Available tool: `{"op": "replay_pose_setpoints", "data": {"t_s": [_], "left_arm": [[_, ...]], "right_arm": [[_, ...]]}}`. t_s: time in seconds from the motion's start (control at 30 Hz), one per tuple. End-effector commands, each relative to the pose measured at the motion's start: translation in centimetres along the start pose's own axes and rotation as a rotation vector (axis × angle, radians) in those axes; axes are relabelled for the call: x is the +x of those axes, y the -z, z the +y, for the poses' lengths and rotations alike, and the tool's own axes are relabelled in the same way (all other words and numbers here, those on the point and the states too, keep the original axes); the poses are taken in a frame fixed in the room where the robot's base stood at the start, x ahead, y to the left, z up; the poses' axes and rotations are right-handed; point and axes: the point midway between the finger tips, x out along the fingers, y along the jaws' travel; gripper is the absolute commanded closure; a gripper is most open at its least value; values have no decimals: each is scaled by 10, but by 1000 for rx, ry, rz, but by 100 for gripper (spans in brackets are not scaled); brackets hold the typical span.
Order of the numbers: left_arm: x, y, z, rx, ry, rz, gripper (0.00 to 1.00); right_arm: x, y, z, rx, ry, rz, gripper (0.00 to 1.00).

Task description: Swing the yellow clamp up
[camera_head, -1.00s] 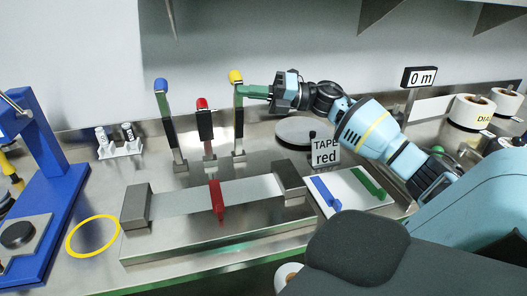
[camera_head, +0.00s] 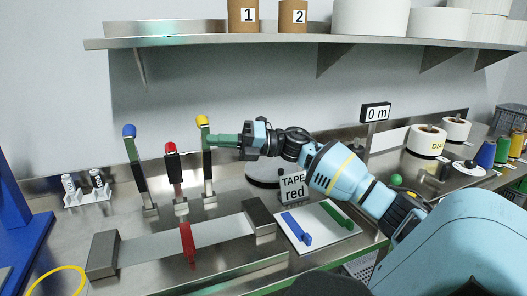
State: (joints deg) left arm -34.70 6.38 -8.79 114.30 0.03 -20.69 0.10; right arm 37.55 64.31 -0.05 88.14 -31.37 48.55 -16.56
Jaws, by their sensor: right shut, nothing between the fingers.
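The yellow clamp (camera_head: 203,121) is the rightmost of three upright clamp levers at the back of the steel bench. Its handle stands up, with the yellow knob at the top. My right gripper (camera_head: 209,140), with green fingers, is shut and empty, its tips at the clamp's lever just below the knob. I cannot tell whether they touch it. The red clamp (camera_head: 171,148) and the blue clamp (camera_head: 130,131) stand to its left, also raised, the blue one tilted slightly left. My left gripper is not in view.
A steel fixture with two grey blocks (camera_head: 259,217) and a red piece (camera_head: 187,243) lies in front. A "TAPE red" sign (camera_head: 293,186) and a white board (camera_head: 333,235) with blue and green pieces are to the right. A shelf (camera_head: 300,42) hangs above.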

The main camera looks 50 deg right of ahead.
Motion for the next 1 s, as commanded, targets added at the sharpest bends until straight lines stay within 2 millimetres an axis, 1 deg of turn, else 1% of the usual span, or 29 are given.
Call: {"op": "replay_pose_setpoints", "data": {"t_s": [0.03, 0.23, 0.53, 0.7, 0.83, 1.0], "left_arm": [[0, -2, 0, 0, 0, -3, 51], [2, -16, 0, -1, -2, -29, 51], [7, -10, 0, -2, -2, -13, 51], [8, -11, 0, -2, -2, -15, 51], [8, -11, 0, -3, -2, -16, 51], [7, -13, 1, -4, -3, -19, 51]], "right_arm": [[1, 3, -3, 3, 1, 4, 100], [-27, 5, -4, 6, 8, 9, 100], [-65, 4, 0, 7, 4, 7, 100], [-84, 3, 2, 6, 3, 6, 100], [-93, 3, 4, 5, 3, 8, 100], [-98, 3, 5, 4, 2, 9, 100]]}}
